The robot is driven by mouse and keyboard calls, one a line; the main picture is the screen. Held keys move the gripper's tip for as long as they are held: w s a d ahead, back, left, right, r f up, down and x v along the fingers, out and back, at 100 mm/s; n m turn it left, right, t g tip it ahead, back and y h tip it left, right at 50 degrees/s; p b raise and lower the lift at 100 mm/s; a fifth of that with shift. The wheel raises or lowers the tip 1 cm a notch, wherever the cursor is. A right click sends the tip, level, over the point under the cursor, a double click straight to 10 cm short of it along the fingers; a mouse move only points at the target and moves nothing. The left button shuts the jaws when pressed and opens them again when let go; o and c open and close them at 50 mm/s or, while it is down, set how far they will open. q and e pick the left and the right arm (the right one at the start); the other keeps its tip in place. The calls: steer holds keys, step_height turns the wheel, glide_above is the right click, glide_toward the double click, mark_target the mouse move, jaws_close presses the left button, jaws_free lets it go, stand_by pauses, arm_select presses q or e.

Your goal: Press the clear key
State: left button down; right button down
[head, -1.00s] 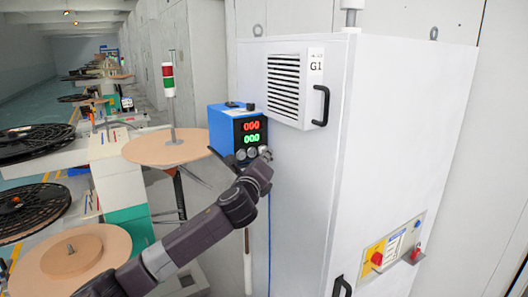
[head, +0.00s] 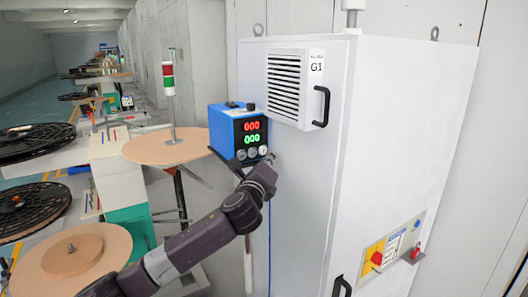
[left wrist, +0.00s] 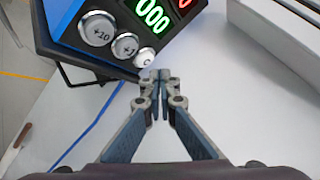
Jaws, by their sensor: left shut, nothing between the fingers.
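The blue counter box (head: 222,130) has a red display and a green display (head: 252,139), both reading 000. Below them is a row of three round silver keys, which also shows in the left wrist view: +10 (left wrist: 97,28), +1 (left wrist: 126,45), and a smaller clear key (left wrist: 145,57) at the right end, its mark hard to read. In the head view the clear key (head: 263,150) is uncovered. My left gripper (left wrist: 160,75) is shut and empty, its tips just below and right of the clear key. I cannot tell whether they touch the box. My right gripper is not in view.
A white cabinet (head: 375,150) marked G1, with a vent and black handles, stands right of the box. A round wooden disc (head: 168,148) and a red-green signal light (head: 168,80) are at left. A blue cable (head: 269,245) hangs below the box.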

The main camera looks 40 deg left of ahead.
arm_select(q)
steer(key=shift+s+d+p, duration=0.2)
steer(key=shift+s+d, duration=0.1)
steer(key=shift+d, duration=0.4)
steer(key=shift+s+d+p, duration=0.15)
steer(key=shift+s+d, duration=0.15)
steer(key=shift+d, duration=0.45)
steer(key=shift+s+d+p, duration=0.2)
steer(key=shift+s+d, duration=0.1)
steer(key=shift+d, duration=0.4)
